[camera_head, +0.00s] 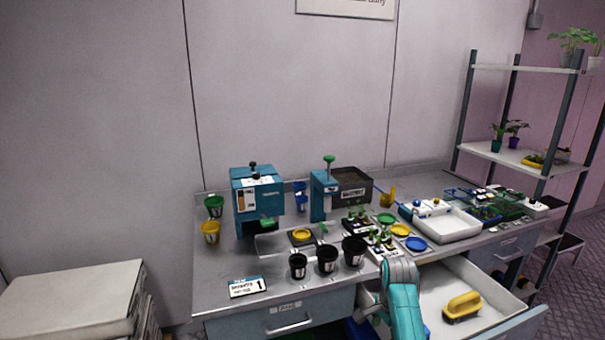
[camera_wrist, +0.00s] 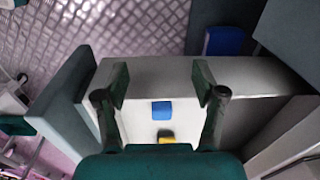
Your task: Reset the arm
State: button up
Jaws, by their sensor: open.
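My gripper (camera_wrist: 161,82) shows in the wrist view with its two dark green fingers wide apart and nothing between them. It hangs above an open white drawer (camera_wrist: 145,78). A small blue item (camera_wrist: 161,111) and a small yellow item (camera_wrist: 167,136) lie below the fingers, apart from them. In the head view my teal arm reaches over the table's front edge beside the open drawer (camera_head: 430,322). The gripper's fingers cannot be made out there.
The metal table (camera_head: 222,290) holds a teal machine (camera_head: 258,200), several black pots (camera_head: 327,260), coloured cups and lids, and a white tray (camera_head: 447,224). A tall shelf (camera_head: 500,155) with plants stands at the right. A pale stack (camera_head: 75,300) stands at the left.

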jog(key=s+a+f+n+t, duration=0.2)
jog(key=s+f+n+t, duration=0.25)
jog(key=s+f, duration=1.4)
jog(key=s+f+n+t, duration=0.2)
jog(key=s+f, duration=0.1)
jog(key=s, duration=0.6)
jog(key=s+a+r+n+t, duration=0.15)
jog(key=s+r, duration=0.25)
jog(key=s, duration=0.4)
jog(key=s+r+n+t, duration=0.2)
jog(key=s+r, duration=0.2)
jog(key=s, duration=0.5)
jog(key=s+r+n+t, duration=0.1)
jog(key=s+r+t, duration=0.1)
jog(key=s+r, duration=0.4)
jog(key=s+r+n+t, duration=0.2)
jog(key=s+r, duration=0.4)
jog(key=r, duration=0.7)
jog(key=shift+s+a+r+n, duration=0.15)
jog(key=shift+s+r+n, duration=0.15)
jog(key=shift+s, duration=0.05)
